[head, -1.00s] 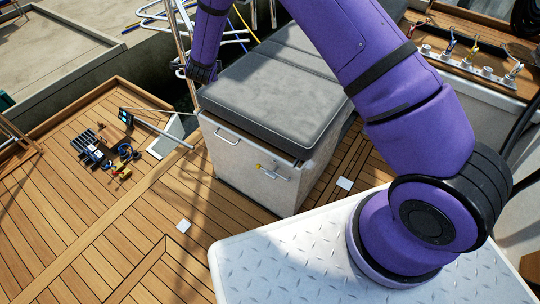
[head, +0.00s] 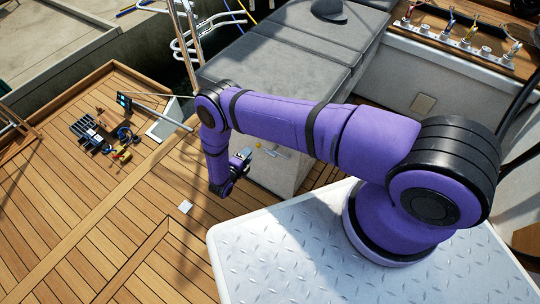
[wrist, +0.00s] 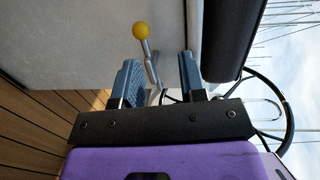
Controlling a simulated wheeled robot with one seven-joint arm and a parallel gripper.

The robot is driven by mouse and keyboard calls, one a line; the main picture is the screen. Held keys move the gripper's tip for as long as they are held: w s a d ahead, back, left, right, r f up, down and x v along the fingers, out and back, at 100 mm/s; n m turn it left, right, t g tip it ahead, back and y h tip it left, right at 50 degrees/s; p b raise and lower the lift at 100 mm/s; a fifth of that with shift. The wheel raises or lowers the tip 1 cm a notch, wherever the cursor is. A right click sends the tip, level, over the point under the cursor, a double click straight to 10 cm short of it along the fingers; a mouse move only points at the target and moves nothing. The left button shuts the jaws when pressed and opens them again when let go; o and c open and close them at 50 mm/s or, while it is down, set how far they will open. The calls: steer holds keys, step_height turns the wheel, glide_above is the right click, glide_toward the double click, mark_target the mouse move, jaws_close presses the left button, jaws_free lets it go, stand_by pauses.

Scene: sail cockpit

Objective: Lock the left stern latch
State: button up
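A latch lever with a yellow ball knob (wrist: 141,30) is on the pale front face of the locker (wrist: 85,40). In the head view the yellow knob (head: 258,145) shows just beyond my gripper (head: 243,156). In the wrist view my gripper (wrist: 159,65) is open, with its two blue-grey fingers apart. The metal lever shows in the gap between the fingers, and the knob lies beyond the fingertips. I cannot tell whether a finger touches the lever. The latch's base is partly hidden behind the fingers.
Grey cushions (head: 262,70) cover the locker top. Their dark edge (wrist: 232,40) lies close beside one finger. The teak deck (head: 130,215) is open at left, with tools (head: 100,140) farther off. A metal rail (head: 187,45) stands at the locker's back left corner.

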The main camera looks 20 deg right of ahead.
steer(key=h, duration=0.2)
glide_toward(271, 153)
steer(key=shift+m, duration=0.3)
steer(key=x, duration=1)
steer(key=shift+w+f, duration=0.1)
steer(key=shift+f, duration=0.2)
steer(key=shift+c, duration=0.2)
jaws_close()
